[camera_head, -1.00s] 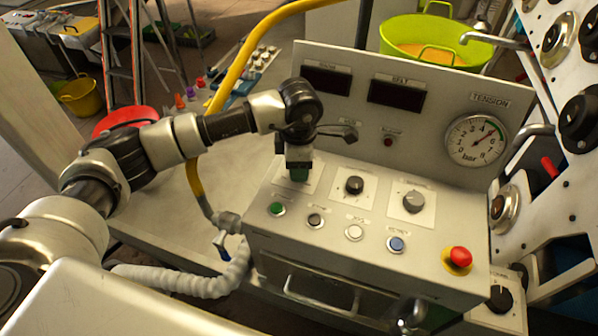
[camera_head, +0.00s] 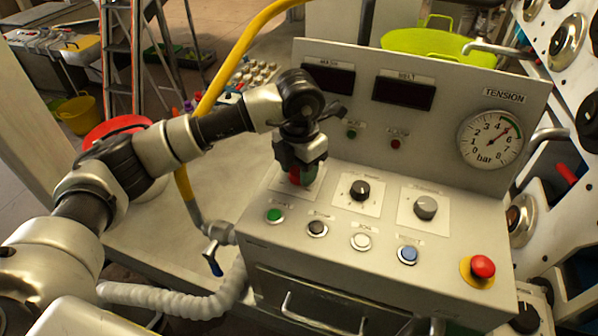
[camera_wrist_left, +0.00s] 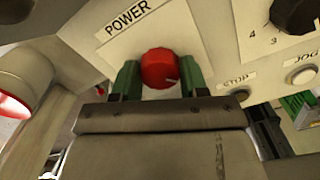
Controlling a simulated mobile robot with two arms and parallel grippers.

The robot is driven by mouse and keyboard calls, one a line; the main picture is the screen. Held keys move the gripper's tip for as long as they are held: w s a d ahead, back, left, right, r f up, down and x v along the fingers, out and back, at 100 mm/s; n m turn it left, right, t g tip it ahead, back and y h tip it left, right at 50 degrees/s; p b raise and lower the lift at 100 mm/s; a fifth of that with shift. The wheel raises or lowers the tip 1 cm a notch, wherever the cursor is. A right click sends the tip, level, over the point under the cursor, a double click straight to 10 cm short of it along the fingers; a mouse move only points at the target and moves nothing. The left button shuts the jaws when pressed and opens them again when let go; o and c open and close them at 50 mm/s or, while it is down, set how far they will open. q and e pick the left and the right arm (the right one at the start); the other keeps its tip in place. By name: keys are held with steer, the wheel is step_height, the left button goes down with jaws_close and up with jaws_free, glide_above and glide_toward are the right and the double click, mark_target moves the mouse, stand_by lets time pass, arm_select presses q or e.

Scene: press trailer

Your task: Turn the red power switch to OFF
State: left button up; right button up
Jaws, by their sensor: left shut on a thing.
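The red power switch (camera_wrist_left: 160,68) is a round red knob with a small pale mark at its lower right, under the word POWER on a white plate (camera_wrist_left: 130,35) in the left wrist view. My left gripper (camera_wrist_left: 160,82) is shut on the knob, with one green fingertip on each side. In the head view the left gripper (camera_head: 301,172) comes down on the plate at the panel's left, and a little red of the power switch (camera_head: 294,174) shows between the fingers. Any OFF lettering is hidden or out of view. My right gripper is not in view.
Black speed knob (camera_head: 360,190) and grey knob (camera_head: 425,207) sit right of the switch. A green button (camera_head: 274,215) and other buttons line the front. A red emergency stop (camera_head: 482,267) is at the right corner. A tension gauge (camera_head: 490,139) stands behind.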

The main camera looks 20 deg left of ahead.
arm_select(q)
steer(key=shift+r+n, duration=0.1)
steer(key=shift+n, duration=0.3)
steer(key=o, duration=0.9)
step_height(320, 180, up, 11)
steer(key=shift+f+b, duration=0.15)
steer(key=shift+b, duration=1.1)
